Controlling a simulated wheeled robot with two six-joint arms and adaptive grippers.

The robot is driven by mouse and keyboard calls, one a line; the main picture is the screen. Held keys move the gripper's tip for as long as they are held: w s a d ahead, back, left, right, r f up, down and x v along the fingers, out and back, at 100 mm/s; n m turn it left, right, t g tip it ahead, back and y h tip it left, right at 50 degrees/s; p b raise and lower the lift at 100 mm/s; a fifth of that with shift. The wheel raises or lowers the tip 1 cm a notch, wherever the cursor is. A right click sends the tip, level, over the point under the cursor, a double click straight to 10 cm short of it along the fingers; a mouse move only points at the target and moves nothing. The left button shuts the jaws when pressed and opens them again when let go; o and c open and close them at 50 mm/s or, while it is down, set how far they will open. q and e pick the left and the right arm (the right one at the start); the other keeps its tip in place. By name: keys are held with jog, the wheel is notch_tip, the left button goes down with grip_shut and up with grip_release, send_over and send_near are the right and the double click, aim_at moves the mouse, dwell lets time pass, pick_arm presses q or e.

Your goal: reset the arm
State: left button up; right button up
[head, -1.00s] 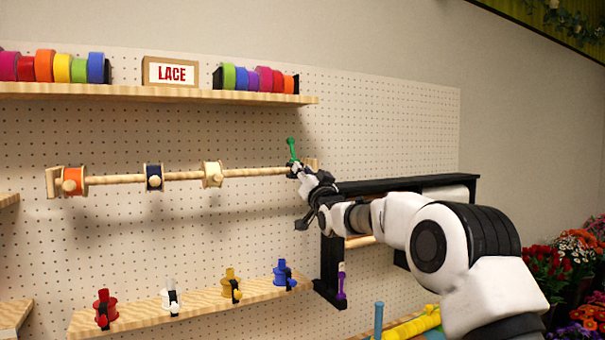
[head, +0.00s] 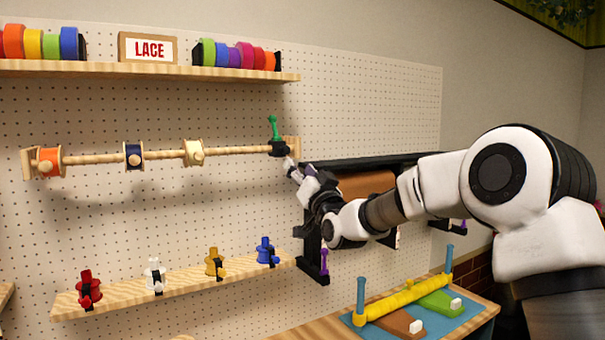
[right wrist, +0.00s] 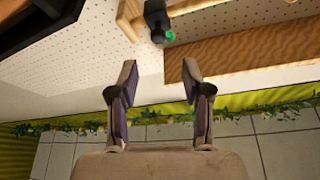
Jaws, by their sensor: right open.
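My right arm reaches in from the right in the head view, and its gripper (head: 291,168) is near the right end of the wooden rod (head: 105,158). In the right wrist view the two fingers of this gripper (right wrist: 160,82) stand apart with nothing between them. The black holder with a green-handled tool (head: 277,140) sits at the rod's right end, just left of and above the fingertips in the head view. The black holder also shows past the fingers in the right wrist view (right wrist: 156,18). My left gripper is not in view.
The rod carries orange, navy and cream spools. A lower shelf (head: 180,287) holds red, white, yellow and blue spools. A black rack (head: 390,160) with a brown roll stands behind my arm. A table at lower right bears a blue mat (head: 462,318) and yellow roll (head: 405,299).

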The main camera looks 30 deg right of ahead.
jog(key=shift+s+f, duration=0.3)
jog(key=shift+s, duration=0.15)
jog(key=shift+w+a, duration=0.1)
